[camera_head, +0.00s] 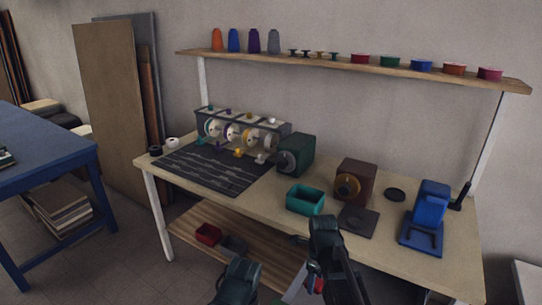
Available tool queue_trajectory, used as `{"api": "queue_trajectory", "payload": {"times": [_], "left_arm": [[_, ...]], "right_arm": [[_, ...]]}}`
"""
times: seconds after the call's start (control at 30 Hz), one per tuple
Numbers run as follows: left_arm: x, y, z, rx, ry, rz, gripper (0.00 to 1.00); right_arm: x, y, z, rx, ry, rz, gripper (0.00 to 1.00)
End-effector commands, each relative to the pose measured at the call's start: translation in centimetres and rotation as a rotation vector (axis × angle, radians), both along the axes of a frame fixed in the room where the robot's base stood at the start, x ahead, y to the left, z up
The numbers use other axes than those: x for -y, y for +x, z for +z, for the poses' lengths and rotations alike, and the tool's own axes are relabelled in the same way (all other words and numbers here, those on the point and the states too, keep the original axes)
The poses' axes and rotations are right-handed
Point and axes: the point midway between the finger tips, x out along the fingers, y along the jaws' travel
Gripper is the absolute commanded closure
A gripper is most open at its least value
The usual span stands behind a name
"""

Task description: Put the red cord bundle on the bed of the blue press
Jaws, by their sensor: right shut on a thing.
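The blue press (431,204) stands at the right end of the wooden workbench. Its flat blue bed (421,238) faces the front edge and looks bare. My right gripper (314,282) is low in front of the bench, left of the press and apart from it. It is shut on a small red thing (319,286), mostly hidden by the gripper and arm, which I take to be the red cord bundle. Part of my left arm shows at the bottom centre, but its jaws cannot be made out.
A teal tray (305,198), a brown machine with a brass dial (352,183) and a dark plate (358,220) stand left of the press. A lower shelf holds a red bin (208,234) and a grey bin (234,246).

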Motion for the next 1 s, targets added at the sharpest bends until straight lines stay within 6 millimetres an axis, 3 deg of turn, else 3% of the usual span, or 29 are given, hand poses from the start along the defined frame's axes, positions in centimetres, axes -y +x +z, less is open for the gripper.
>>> {"api": "queue_trajectory", "payload": {"times": [0.03,0.23,0.47,0.6,1.0], "left_arm": [[0.0,0.0,1.1,0.0,0.0,0.0,0.7],[0.0,0.0,3.4,0.0,0.0,0.0,0.7],[0.0,0.0,5.3,0.0,0.0,0.001,0.7],[0.0,0.0,3.2,0.0,0.0,0.001,0.7],[0.0,0.0,-0.3,0.0,0.0,0.0,0.7]], "right_arm": [[0.0,0.0,1.1,0.0,0.0,0.0,0.89],[0.0,0.0,3.4,0.0,0.0,0.0,0.89],[0.0,0.0,5.3,0.0,0.0,0.0,0.89],[0.0,0.0,3.2,0.0,0.0,0.0,0.89],[0.0,0.0,-0.3,0.0,0.0,0.0,0.89]]}}
